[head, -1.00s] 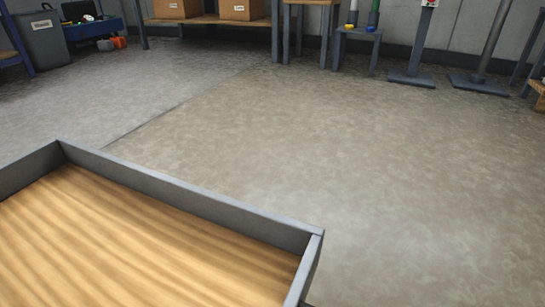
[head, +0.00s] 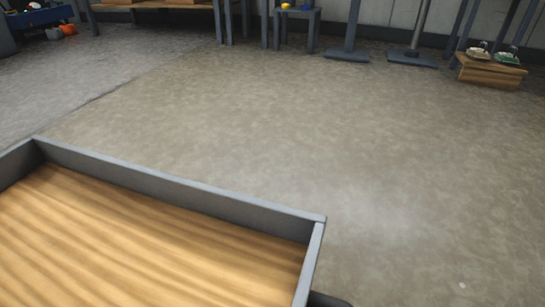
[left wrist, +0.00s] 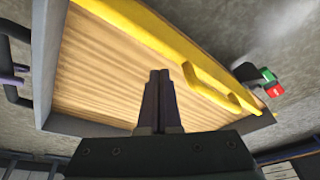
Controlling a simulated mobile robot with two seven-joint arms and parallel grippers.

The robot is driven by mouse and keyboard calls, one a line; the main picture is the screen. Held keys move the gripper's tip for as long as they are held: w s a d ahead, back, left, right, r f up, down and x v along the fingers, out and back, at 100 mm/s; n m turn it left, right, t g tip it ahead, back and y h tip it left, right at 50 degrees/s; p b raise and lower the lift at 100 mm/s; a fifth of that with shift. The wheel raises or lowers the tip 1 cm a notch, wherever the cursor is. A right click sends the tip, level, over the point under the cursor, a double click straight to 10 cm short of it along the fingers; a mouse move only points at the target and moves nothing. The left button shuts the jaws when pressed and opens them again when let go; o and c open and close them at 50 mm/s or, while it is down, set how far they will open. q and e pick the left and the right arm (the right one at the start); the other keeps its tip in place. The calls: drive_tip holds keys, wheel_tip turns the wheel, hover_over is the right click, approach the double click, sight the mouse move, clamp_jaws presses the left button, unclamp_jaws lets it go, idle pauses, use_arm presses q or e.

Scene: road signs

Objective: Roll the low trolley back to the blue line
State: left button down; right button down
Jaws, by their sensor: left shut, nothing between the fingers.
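A shallow tray with a striped wooden deck and raised grey rim (head: 180,182) fills the lower left of the head view; it looks like the low trolley's bed. The left wrist view shows a similar wooden deck (left wrist: 90,75) with a yellow bar (left wrist: 130,28) along one side and a yellow handle (left wrist: 215,88) on it. My left gripper (left wrist: 160,76) is shut and empty in front of this deck, with the handle to the right of its fingertips. I cannot tell whether it touches the deck. My right gripper is not in view. No blue line shows.
The concrete floor (head: 300,120) beyond the tray is clear. At the back stand a small table (head: 292,14), two post bases (head: 347,55) (head: 412,58) and a low wooden box (head: 490,72) with objects on top. A red and green item (left wrist: 270,82) shows beside the yellow bar.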

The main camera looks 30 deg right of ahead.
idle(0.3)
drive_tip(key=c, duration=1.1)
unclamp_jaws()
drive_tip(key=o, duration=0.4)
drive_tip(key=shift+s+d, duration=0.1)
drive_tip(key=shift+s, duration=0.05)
